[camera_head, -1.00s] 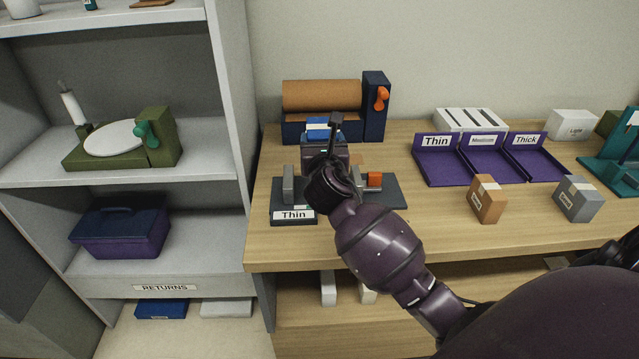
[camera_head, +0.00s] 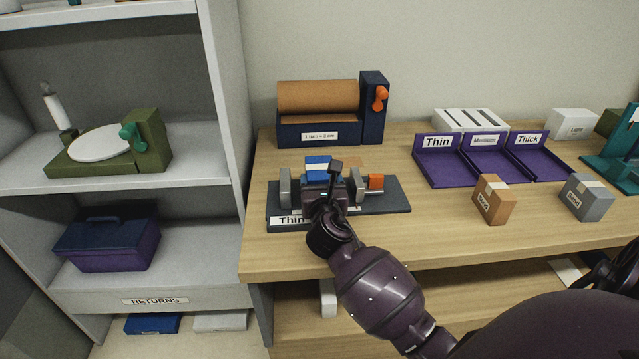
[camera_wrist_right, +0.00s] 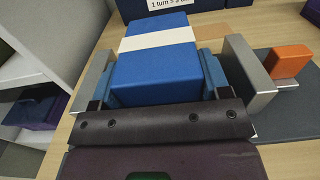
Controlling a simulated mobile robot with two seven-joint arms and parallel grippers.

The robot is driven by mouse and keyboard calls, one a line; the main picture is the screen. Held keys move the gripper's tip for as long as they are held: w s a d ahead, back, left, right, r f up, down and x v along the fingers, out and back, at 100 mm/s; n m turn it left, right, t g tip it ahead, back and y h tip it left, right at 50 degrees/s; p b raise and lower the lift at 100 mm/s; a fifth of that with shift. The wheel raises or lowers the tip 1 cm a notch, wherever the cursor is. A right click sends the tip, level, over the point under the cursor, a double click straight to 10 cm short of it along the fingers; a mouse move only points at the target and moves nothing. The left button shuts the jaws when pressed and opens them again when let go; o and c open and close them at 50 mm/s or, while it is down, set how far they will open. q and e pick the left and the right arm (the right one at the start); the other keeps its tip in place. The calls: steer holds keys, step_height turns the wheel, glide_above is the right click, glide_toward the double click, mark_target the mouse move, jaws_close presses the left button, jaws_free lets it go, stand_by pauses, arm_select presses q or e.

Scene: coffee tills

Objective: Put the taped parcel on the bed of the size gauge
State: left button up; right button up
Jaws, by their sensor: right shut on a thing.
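The taped parcel (camera_head: 317,163) is a blue box with a white tape band; it also shows in the right wrist view (camera_wrist_right: 150,75). My right gripper (camera_head: 322,182) is shut on it from its near side. The size gauge (camera_head: 396,196) has a dark grey bed, upright light grey jaws, an orange block (camera_head: 376,181) and a "Thin" label at its front left. The parcel is between the gauge's jaws, over the bed. My gripper and arm hide its underside, so I cannot tell whether it touches the bed. My left gripper is not in view.
A navy roll stand (camera_head: 318,130) with an orange crank is behind the gauge. Purple trays (camera_head: 448,176) labelled Thin, Medium and Thick stand to the right. A brown box (camera_head: 493,200) and a grey box (camera_head: 586,196) are in front of them. A shelf unit (camera_head: 238,120) stands left.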

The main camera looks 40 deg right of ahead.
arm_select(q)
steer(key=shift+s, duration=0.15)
arm_select(e)
steer(key=o, duration=1)
steer(key=shift+r, duration=0.1)
steer(key=shift+s+a, duration=0.1)
steer(key=shift+s, duration=0.1)
steer(key=p+v, duration=0.1)
steer(key=v, duration=1)
steer(key=shift+s, duration=0.25)
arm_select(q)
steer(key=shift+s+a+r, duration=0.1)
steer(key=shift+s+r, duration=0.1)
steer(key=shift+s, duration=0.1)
arm_select(e)
steer(key=shift+a, duration=0.1)
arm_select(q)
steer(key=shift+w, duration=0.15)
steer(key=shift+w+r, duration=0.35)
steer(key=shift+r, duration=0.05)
